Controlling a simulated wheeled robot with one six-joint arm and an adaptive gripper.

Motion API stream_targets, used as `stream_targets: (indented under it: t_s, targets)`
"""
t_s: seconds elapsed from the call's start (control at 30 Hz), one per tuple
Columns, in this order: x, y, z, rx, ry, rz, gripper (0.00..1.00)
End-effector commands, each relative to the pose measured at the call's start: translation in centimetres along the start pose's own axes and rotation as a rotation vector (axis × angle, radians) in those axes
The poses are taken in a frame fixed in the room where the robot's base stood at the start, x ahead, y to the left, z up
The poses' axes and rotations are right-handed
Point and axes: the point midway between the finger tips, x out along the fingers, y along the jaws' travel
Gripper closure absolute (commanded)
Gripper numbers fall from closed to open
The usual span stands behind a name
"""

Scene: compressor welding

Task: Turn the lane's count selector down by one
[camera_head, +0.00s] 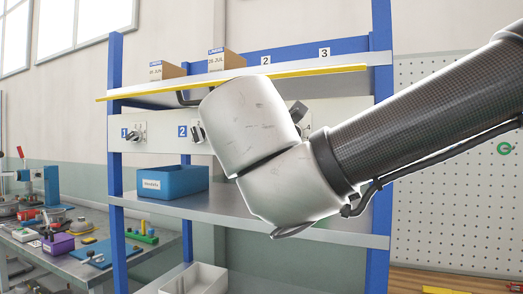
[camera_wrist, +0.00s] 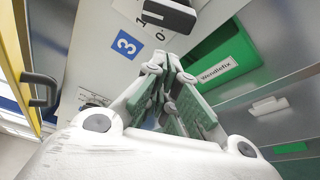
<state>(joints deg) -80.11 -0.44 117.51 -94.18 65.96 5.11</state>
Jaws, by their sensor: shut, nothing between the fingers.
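In the wrist view a dark selector knob (camera_wrist: 170,14) sits on a pale panel beside a blue label "3" (camera_wrist: 126,44). Printed digits lie around it, a 1 and a 0 among them; its exact setting is unclear. My gripper (camera_wrist: 168,62) is shut and empty, with its fingertips pointing toward the panel just below the knob in the picture. Contact cannot be told. My gripper is hidden there behind my wrist.
A yellow-edged shelf (camera_head: 240,80) with a black handle (camera_wrist: 40,90) runs above the panel. A green bin (camera_wrist: 222,58) stands near my fingers. A blue bin (camera_head: 172,181) stands on the lower shelf. Blue uprights (camera_head: 116,180) frame the rack.

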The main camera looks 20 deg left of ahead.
Motion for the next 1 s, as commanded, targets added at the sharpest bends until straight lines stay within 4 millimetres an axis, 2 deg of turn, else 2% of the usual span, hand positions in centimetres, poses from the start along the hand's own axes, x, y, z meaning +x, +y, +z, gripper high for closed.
stream_targets:
  t_s: [0.03,0.2,0.7,1.0]
  targets:
    - [-0.3,0.1,0.8,0.002,0.0,0.001,1.0]
    - [-0.8,0.0,2.0,0.002,0.0,0.001,1.0]
    - [-0.9,0.0,2.2,-0.007,0.0,-0.003,1.0]
    - [-1.2,-0.2,3.2,-0.114,-0.002,-0.041,1.0]
